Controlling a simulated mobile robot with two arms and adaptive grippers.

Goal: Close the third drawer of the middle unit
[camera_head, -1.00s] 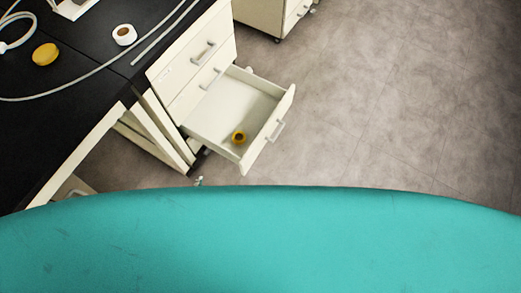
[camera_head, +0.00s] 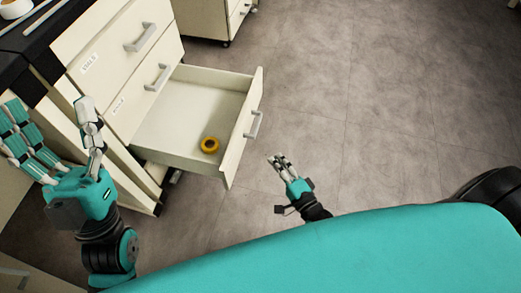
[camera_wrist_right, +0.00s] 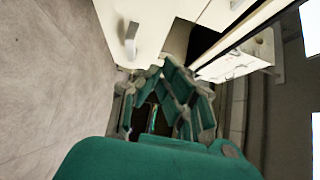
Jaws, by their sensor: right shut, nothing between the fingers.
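The third drawer (camera_head: 245,125) of the white unit (camera_head: 85,45) is pulled out, below two shut drawers. Its front panel and grey handle (camera_head: 255,125) face right, towards the floor. My right gripper (camera_head: 278,160) is shut and empty, just to the right of the drawer front, with a small gap in the head view. The right wrist view shows its fingers (camera_wrist_right: 165,85) beside a white panel with a grey handle (camera_wrist_right: 131,42); contact cannot be told there. My left gripper (camera_head: 55,130) is at the left, its fingers spread and empty, in front of the unit's side.
A yellow ring-shaped roll (camera_head: 210,145) lies inside the open drawer. A black-topped bench (camera_head: 35,55) stands at the left. Another white cabinet (camera_head: 205,15) on castors is at the back. The grey floor (camera_head: 400,100) to the right is clear.

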